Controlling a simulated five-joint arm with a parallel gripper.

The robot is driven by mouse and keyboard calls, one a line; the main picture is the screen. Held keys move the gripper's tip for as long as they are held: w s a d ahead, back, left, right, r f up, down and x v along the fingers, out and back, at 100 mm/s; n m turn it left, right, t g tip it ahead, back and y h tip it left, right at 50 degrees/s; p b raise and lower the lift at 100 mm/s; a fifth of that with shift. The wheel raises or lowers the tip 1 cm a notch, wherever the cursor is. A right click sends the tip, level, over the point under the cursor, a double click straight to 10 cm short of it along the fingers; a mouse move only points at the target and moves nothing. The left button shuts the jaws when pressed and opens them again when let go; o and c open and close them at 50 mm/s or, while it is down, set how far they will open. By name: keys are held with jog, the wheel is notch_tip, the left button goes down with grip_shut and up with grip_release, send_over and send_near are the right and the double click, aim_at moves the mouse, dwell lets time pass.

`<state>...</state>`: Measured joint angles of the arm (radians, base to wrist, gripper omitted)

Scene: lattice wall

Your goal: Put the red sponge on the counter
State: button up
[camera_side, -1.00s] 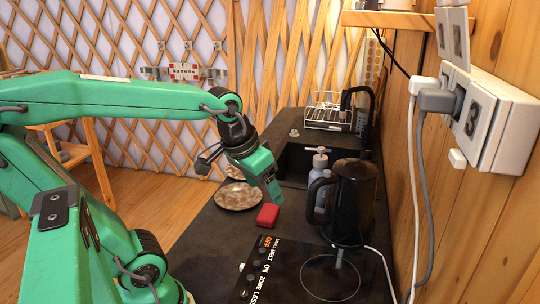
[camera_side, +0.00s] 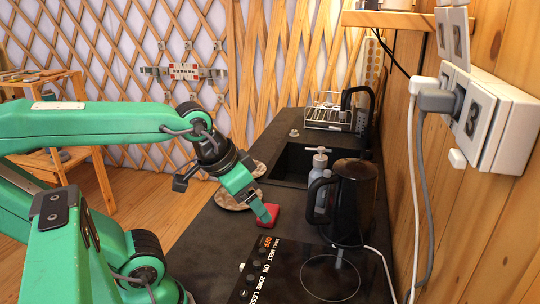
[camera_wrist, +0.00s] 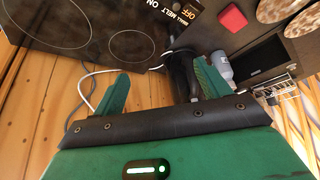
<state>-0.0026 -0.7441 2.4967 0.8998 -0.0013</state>
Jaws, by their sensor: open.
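The red sponge (camera_side: 270,218) lies on the black counter (camera_side: 215,245), in front of the speckled plates. In the side view my gripper (camera_side: 264,213) overlaps the sponge's left part; I cannot tell from there whether they touch. In the wrist view the sponge (camera_wrist: 232,18) shows near the top edge, beyond the fingers and to their right, not between them. There my gripper (camera_wrist: 160,82) is open and empty, with its two green fingers wide apart.
Speckled plates (camera_side: 232,197) lie just behind the sponge. A dark kettle (camera_side: 352,205) and a grey bottle (camera_side: 320,165) stand to the right. The hob (camera_side: 330,277) is at the front, the sink (camera_side: 295,163) and dish rack (camera_side: 325,112) behind. Bare counter lies left of the hob.

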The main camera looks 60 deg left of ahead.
jog(key=w+a+f+n+g, duration=0.3)
jog(key=w+a+f+n, duration=0.2)
jog(key=w+a, duration=0.65)
jog(key=w+a+f+n+g, duration=0.1)
jog(key=a+f, duration=0.2)
jog(key=w+a+f+n, duration=0.1)
jog(key=a+f, duration=0.3)
jog(key=w+a+f+n+g, duration=0.1)
jog(key=w+a+f, duration=0.1)
jog(key=a+f, duration=0.1)
jog(key=shift+w+a+f+n+g, duration=0.1)
jog(key=shift+a+f+n+g, duration=0.05)
jog(key=shift+f+n+g, duration=0.2)
jog(key=shift+a+f, duration=0.2)
jog(key=shift+f, duration=0.1)
jog(key=shift+f, duration=1.25)
jog(key=shift+f, duration=0.1)
jog(key=shift+d+f, duration=0.15)
jog(key=shift+f, duration=2.3)
